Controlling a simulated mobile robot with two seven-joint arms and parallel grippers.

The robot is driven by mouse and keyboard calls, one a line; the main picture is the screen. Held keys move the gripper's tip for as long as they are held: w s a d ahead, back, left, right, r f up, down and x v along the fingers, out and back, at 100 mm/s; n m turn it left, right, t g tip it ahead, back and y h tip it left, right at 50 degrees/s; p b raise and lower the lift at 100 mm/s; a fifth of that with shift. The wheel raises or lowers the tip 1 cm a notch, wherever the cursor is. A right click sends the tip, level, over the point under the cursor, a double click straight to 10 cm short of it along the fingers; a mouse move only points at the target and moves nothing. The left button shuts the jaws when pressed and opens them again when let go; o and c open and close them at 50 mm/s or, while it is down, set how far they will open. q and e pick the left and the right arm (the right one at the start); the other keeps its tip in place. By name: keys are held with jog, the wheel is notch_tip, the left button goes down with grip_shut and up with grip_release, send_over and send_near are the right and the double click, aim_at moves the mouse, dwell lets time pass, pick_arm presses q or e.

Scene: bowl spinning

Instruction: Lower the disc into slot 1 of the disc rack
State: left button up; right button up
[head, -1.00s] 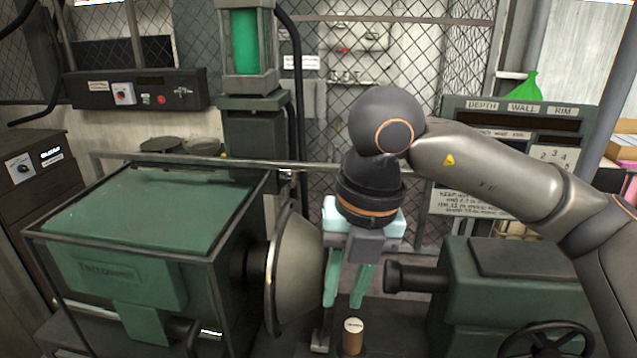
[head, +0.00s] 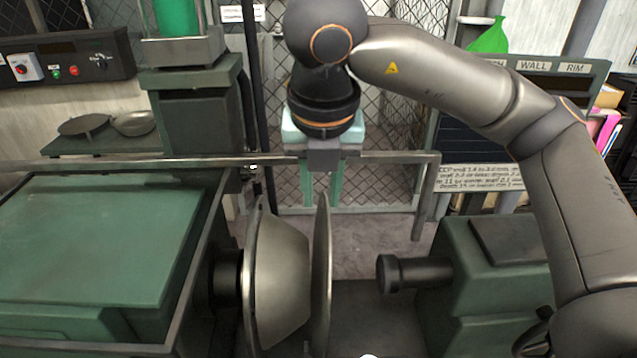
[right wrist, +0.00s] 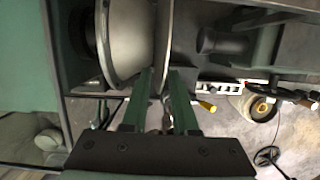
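The disc (head: 321,275) is a thin grey metal plate. It stands nearly upright and almost edge-on, just right of the flared metal form (head: 280,275) in the head view. My right gripper (head: 322,198) is above it, with its green fingers on either side of the disc's upper edge. In the right wrist view the disc (right wrist: 163,40) runs up from between the two fingertips (right wrist: 162,75), so the gripper looks shut on it. My left gripper is in no view. I cannot make out the disc rack or slot 1 in these views.
A green machine housing (head: 90,240) with a rail is at left. A dark spindle (head: 415,272) on a green block (head: 500,285) faces the disc from the right. A mesh fence (head: 390,120) and a sign board (head: 480,150) stand behind. A grey floor gap lies between.

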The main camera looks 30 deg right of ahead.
jog(key=b+x, duration=0.5)
jog(key=x, duration=0.2)
jog(key=shift+f, duration=0.15)
jog(key=shift+w+f+b, duration=0.15)
jog(key=shift+f+b, duration=0.2)
jog(key=shift+b, duration=0.4)
dwell(0.7)
jog(key=shift+r, duration=0.1)
dwell(0.4)
jog(key=shift+c, duration=0.2)
grip_shut()
dwell(1.3)
jog(key=shift+c, duration=1.8)
grip_release()
